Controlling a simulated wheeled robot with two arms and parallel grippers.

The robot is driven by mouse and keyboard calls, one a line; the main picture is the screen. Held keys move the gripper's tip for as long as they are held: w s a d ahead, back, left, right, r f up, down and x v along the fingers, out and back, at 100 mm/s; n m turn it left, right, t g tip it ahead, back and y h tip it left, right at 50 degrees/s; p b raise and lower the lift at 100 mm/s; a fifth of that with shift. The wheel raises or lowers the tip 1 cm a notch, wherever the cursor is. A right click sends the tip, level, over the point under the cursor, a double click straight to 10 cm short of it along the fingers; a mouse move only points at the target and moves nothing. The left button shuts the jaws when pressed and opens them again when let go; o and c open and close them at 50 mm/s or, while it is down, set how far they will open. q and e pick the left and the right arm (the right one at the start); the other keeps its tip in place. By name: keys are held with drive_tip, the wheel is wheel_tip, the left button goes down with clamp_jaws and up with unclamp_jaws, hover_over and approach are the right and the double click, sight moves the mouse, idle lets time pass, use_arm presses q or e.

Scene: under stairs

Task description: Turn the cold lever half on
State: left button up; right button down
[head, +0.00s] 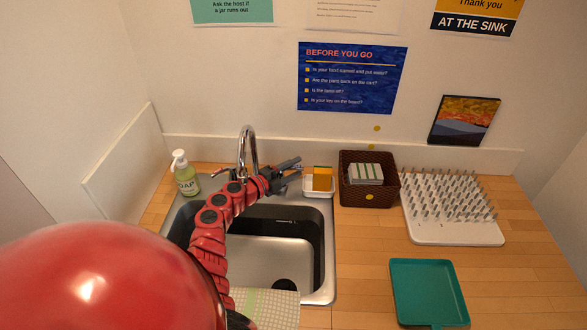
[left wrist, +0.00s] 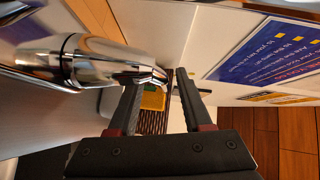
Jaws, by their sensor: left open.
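The chrome faucet (head: 247,148) stands upright at the back of the steel sink, its spout curving over. My left gripper (head: 297,165) is just right of the faucet, its fingers pointing right. In the left wrist view my left gripper (left wrist: 160,82) is open. The chrome faucet body (left wrist: 70,62) fills the upper left there, and a short chrome part (left wrist: 145,73) reaches toward the left finger's tip. I cannot tell whether that part is the cold lever or whether the finger touches it. In the head view the gripper covers the lever area. My right gripper is not in view.
The sink (head: 270,262) is empty, with a striped cloth (head: 265,308) at its front. A soap bottle (head: 185,174) stands left; a sponge (head: 322,178) in a white dish, a brown basket (head: 368,195), a drying rack (head: 450,232) and a teal tray (head: 428,290) are right.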

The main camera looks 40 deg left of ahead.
use_arm(q)
clamp_jaws()
idle(1.3)
